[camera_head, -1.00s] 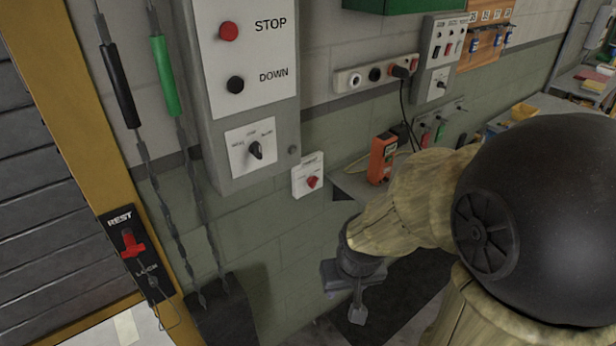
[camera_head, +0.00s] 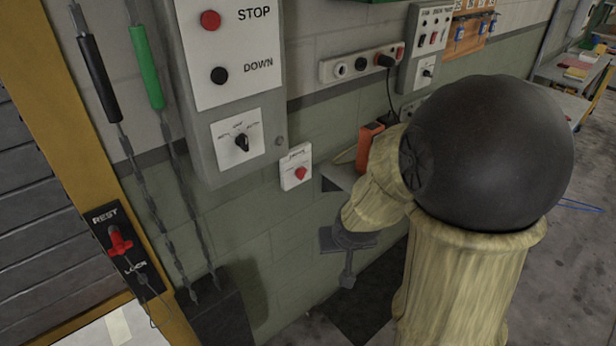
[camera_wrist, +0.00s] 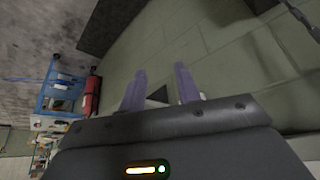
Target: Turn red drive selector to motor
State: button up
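The red drive selector (camera_head: 301,173) is a small red knob on a white plate (camera_head: 296,166) fixed to the green wall, right of the grey control box. The small lettering above the knob looks like "DRIVE". The knob's exact setting is too small to read. My gripper (camera_head: 346,275) hangs below and to the right of the selector, clear of it, pointing down. In the wrist view my gripper (camera_wrist: 160,84) has its two purple-grey fingers apart with nothing between them. The selector is not recognisable in the wrist view.
The grey box (camera_head: 230,80) carries STOP and DOWN buttons and a black rotary switch (camera_head: 242,142). A red REST/LOCK handle (camera_head: 120,241) is at left. An orange device (camera_head: 368,146) stands on a small shelf (camera_head: 340,177) above my gripper. Wall below the selector is bare.

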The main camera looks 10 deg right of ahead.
jog(key=w+d+f+m+t+y+b, duration=0.1)
jog(key=w+d+f+t+y, duration=0.1)
jog(key=w, duration=0.6)
jog(key=w+d+f+m+t+y+b, duration=0.1)
jog(key=w+d+f+t+y+b, duration=0.1)
jog(key=w+d+t+y, duration=0.3)
jog(key=w+t+y, duration=0.1)
jog(key=w+t, duration=0.2)
jog(key=shift+d+m+t+y, duration=0.15)
jog(key=shift+m+t+y, duration=0.15)
jog(key=shift+y, duration=0.1)
jog(key=p, duration=0.4)
send_near(305, 174)
jog(key=x, duration=0.9)
jog(key=shift+w+f, duration=0.1)
jog(key=shift+w, duration=0.05)
